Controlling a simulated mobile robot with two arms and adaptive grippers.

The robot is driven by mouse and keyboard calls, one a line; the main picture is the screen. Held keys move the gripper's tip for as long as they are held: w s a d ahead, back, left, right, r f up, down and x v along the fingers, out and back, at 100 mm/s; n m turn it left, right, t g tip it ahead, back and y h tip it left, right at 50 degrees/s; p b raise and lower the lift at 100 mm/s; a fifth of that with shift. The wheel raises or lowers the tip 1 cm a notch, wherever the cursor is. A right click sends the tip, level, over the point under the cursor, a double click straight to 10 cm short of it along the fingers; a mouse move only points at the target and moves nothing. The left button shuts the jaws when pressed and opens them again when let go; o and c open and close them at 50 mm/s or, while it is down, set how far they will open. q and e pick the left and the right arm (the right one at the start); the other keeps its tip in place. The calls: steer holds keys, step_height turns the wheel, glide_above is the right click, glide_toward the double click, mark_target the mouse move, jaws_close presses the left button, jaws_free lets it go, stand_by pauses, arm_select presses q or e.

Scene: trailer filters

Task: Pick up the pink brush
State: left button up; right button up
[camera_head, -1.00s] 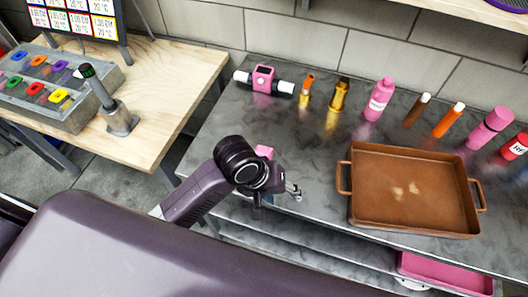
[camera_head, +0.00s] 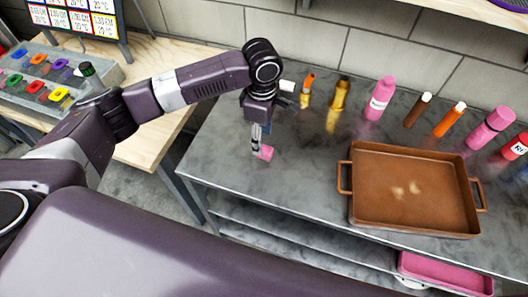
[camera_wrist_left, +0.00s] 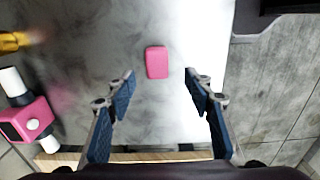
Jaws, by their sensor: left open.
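The pink brush (camera_head: 266,152) appears as a small pink rounded block on the grey metal table (camera_head: 222,155), near its left front edge. No bristles can be made out. My left gripper (camera_head: 258,140) points down just above and beside it in the head view. In the left wrist view the brush (camera_wrist_left: 156,62) lies flat, between and slightly beyond the open blue fingertips (camera_wrist_left: 160,76). The fingers do not visibly touch it. My right gripper is not in view.
A brown tray (camera_head: 353,218) stands to the right. Pink, orange and brown bottles (camera_head: 379,100) line the back. A pink device with white ends (camera_wrist_left: 32,120) lies on the table, mostly hidden by my arm in the head view. The table around the brush is clear.

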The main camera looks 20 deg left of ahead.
mark_target(264, 149)
arm_select(q)
steer(key=f, duration=0.2)
steer(key=f+p, duration=0.1)
steer(key=f, duration=0.4)
steer(key=shift+w+d+f, duration=0.1)
steer(key=shift+w+d, duration=0.05)
steer(key=shift+w, duration=0.1)
steer(key=shift+c, duration=0.4)
jaws_close()
step_height(264, 149, up, 20)
steer(key=b, duration=0.1)
steer(key=shift+b, duration=0.35)
